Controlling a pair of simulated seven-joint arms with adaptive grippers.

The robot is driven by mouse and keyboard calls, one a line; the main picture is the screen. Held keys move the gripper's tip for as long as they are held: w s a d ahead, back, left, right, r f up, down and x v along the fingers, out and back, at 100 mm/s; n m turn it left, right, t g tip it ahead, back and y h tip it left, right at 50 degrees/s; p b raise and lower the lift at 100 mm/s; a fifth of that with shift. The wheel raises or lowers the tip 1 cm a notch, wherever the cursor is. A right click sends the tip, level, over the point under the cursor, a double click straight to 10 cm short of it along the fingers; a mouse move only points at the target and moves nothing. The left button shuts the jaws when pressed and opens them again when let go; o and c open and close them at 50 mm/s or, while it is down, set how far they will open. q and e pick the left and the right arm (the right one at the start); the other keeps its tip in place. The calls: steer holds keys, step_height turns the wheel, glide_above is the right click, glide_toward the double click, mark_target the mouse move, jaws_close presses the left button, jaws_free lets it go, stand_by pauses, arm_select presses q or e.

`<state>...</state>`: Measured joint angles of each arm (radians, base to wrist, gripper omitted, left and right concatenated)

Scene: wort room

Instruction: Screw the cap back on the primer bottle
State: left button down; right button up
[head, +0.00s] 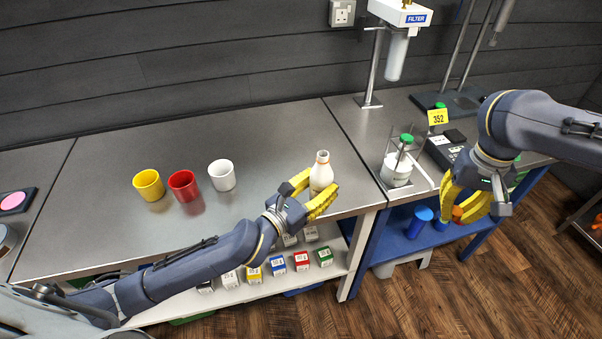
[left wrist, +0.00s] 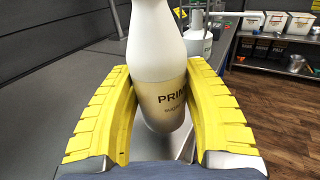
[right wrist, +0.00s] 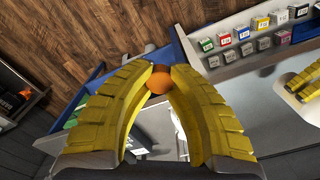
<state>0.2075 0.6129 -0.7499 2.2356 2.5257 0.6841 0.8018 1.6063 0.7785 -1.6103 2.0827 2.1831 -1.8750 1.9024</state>
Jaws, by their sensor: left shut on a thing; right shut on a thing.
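The white primer bottle (head: 321,174) stands upright near the front edge of the grey bench, its neck open and uncapped. My left gripper (head: 318,194) is shut around the bottle's body. In the left wrist view the bottle (left wrist: 157,75) sits between the yellow fingers, with part of its label readable. My right gripper (head: 462,212) is shut on the orange cap (head: 457,213), off to the right of the bottle and in front of the blue bench. The cap (right wrist: 159,82) shows between the fingertips in the right wrist view.
Yellow (head: 148,185), red (head: 184,186) and white (head: 222,175) cups stand left of the bottle. A white container with a green-topped rod (head: 397,168) stands in a rack between the bottle and my right gripper. Small boxes (head: 278,264) line the shelf below.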

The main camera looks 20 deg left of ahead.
arm_select(q)
steer(key=shift+s+d+f+m+g+h, duration=0.1)
steer(key=shift+d+f+m+g+h, duration=0.15)
steer(key=shift+d+m+g+h, duration=0.4)
steer(key=shift+d+f+m+h, duration=0.2)
steer(key=shift+d+h, duration=0.2)
steer(key=shift+d, duration=0.5)
steer(key=shift+s+d+f+m+g+h, duration=0.1)
steer(key=shift+d+f+m+g+h, duration=0.2)
steer(key=shift+d+h, duration=0.4)
steer(key=shift+d, duration=0.1)
arm_select(e)
steer(key=shift+w+a+r, duration=0.1)
steer(key=shift+r, duration=0.1)
arm_select(q)
steer(key=shift+r, duration=0.1)
arm_select(e)
steer(key=w+a+r+n, duration=0.1)
steer(key=a+r, duration=0.2)
steer(key=a, duration=0.5)
steer(key=w+a+r+n, duration=0.1)
steer(key=a+r, duration=0.3)
steer(key=a, duration=0.5)
steer(key=w+a+r+n, duration=0.1)
steer(key=a+r, duration=0.2)
steer(key=a, duration=0.5)
steer(key=shift+w+a+r, duration=0.15)
steer(key=shift+w+r, duration=0.15)
steer(key=shift+w, duration=0.1)
steer(key=shift+f, duration=2)
